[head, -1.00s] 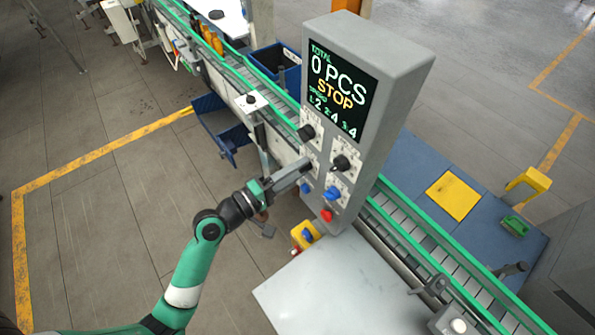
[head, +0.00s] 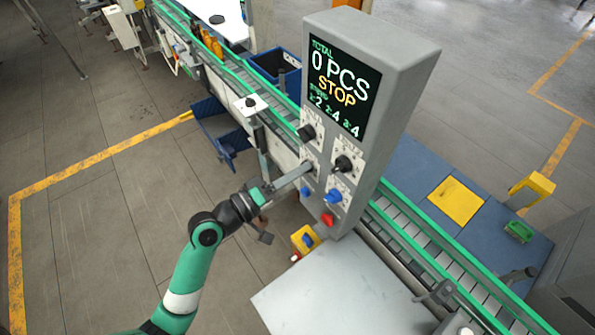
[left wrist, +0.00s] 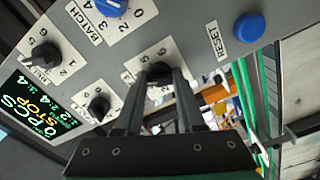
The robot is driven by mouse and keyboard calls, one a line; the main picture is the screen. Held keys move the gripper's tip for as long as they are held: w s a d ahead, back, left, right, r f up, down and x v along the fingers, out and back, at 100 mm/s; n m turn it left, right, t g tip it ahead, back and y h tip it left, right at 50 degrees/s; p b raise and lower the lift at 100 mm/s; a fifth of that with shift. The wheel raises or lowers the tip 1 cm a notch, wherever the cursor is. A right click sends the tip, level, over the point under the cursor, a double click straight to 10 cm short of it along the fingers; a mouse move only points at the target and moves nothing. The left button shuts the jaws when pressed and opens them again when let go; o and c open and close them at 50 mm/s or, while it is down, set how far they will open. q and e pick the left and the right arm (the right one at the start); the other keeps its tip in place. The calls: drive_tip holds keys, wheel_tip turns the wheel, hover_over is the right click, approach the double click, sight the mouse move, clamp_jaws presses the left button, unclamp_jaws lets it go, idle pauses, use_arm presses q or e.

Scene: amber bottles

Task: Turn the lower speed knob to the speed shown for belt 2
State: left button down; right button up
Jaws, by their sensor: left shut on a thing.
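The grey control panel (head: 393,65) has a screen (head: 340,88) reading TOTAL 0 PCS, STOP, and a speed row that appears to show 2, 4 and 4, with 4 for belt 2. My left gripper (head: 307,167) is at the lower-left black knob, below the upper black knob (head: 306,132). In the left wrist view, its two fingers (left wrist: 160,78) are shut on this lower speed knob (left wrist: 158,69). My right gripper is not in view.
Close by are another black knob (head: 343,163), a blue batch knob (head: 333,196), a blue reset button (left wrist: 249,27) and a red button (head: 327,219). A conveyor (head: 420,240) runs behind the panel. A bare grey tabletop (head: 340,290) lies in front.

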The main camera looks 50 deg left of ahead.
use_arm(q)
drive_tip(key=c, duration=0.5)
unclamp_jaws()
drive_tip(key=shift+s, duration=0.1)
drive_tip(key=s, duration=0.7)
drive_tip(key=s+a, duration=0.1)
drive_tip(key=s, duration=0.3)
drive_tip(key=shift+s+p, duration=0.2)
drive_tip(key=shift+p, duration=0.15)
